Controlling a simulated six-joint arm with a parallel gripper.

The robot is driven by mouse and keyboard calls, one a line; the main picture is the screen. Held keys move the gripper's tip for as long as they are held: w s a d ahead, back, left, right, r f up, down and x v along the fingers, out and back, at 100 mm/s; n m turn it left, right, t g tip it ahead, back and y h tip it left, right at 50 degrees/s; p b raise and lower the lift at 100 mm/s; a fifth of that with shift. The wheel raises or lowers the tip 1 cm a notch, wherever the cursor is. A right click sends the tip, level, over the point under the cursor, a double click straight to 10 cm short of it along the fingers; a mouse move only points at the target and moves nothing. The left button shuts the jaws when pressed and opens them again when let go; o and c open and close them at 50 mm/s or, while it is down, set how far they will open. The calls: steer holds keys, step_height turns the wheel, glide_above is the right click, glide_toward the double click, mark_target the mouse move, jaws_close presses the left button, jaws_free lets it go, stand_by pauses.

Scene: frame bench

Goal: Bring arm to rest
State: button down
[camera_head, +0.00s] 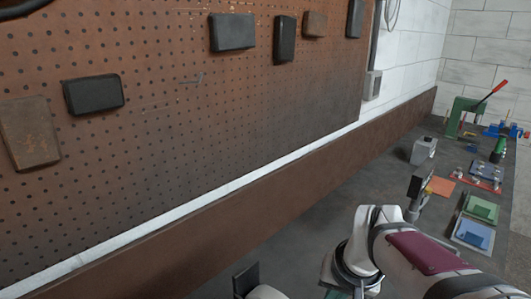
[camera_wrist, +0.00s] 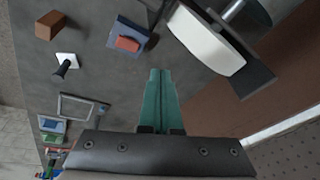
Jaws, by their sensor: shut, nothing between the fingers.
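My gripper (camera_wrist: 160,76) shows in the wrist view as two green fingers lying together, shut, with nothing between them. It points over the dark grey bench top (camera_wrist: 95,85), and I see no contact with any object. In the head view my white arm reaches in from the lower right, bent over the bench; the gripper's fingertips cannot be made out clearly there.
In the wrist view, a blue block with a red piece (camera_wrist: 128,43), a brown block (camera_wrist: 50,25), a black-knobbed white piece (camera_wrist: 65,65) and a grey frame (camera_wrist: 82,108) lie nearby. The head view shows a pegboard (camera_head: 160,120) and a green press (camera_head: 462,115).

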steer(key=s+a+r+t+y, duration=0.1)
steer(key=s+a+r+t, duration=0.35)
steer(key=s, duration=0.55)
steer(key=s+f+m+g, duration=0.2)
steer(key=s+f+g, duration=0.6)
steer(key=s, duration=0.2)
steer(key=shift+s+a, duration=0.3)
steer(key=shift+s, duration=0.1)
